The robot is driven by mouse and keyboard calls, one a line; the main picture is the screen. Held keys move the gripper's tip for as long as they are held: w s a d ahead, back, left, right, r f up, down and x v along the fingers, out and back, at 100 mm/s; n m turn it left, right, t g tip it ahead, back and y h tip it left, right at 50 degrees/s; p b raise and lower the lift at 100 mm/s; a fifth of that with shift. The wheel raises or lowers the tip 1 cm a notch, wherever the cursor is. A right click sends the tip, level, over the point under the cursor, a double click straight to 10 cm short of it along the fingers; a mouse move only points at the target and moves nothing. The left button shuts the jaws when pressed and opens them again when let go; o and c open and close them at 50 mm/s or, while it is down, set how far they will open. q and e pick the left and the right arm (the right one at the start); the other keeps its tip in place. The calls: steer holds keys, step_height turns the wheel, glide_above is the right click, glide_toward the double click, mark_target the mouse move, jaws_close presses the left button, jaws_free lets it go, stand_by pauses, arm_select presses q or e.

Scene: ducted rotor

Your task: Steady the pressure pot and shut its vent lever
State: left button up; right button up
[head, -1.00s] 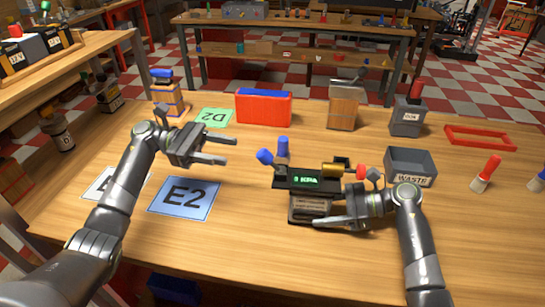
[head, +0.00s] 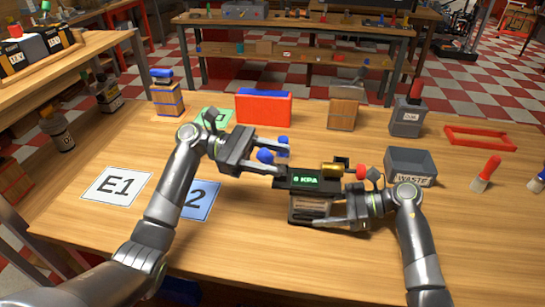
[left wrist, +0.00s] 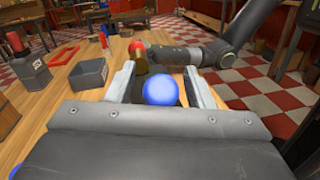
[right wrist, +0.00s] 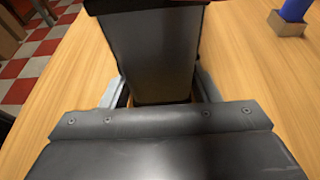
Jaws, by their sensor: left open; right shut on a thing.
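The pressure pot (head: 306,207) is a dark boxy unit with a green-lit KPA display (head: 305,181), a brass fitting with a red end (head: 345,170) and a ball-topped blue lever (head: 265,156) at its upper left. My left gripper (head: 281,156) is open at the blue lever. In the left wrist view the blue ball (left wrist: 160,90) sits between its fingers, with gaps at both sides. My right gripper (head: 331,215) is shut on the pot's lower body. In the right wrist view the pot's dark grey body (right wrist: 152,60) fills the space between the fingers and hides the grip.
A blue-handled item (head: 283,142) stands close behind the lever. A grey WASTE bin (head: 410,167) is right of the pot. A red-and-blue box (head: 263,107) and wooden block (head: 343,108) stand farther back. An E1 card (head: 115,186) lies on clear table at left.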

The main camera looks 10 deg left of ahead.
arm_select(q)
steer(key=shift+d, duration=0.1)
jaws_close()
stand_by(0.3)
steer(key=shift+d+y, duration=0.1)
steer(key=shift+y, duration=0.2)
stand_by(0.5)
steer(key=y, duration=0.1)
steer(key=d+y, duration=0.1)
steer(key=y, duration=0.1)
steer(key=shift+d+r+n, duration=0.15)
steer(key=shift+r+n, duration=0.05)
steer(key=shift+n, duration=0.1)
steer(key=shift+d+f+n+t+y, duration=0.15)
steer(key=shift+d+y, duration=0.2)
steer(key=shift+y, duration=0.6)
steer(key=shift+d+n+t+y, duration=0.15)
steer(key=shift+d+y, duration=0.2)
steer(key=shift+y, duration=0.6)
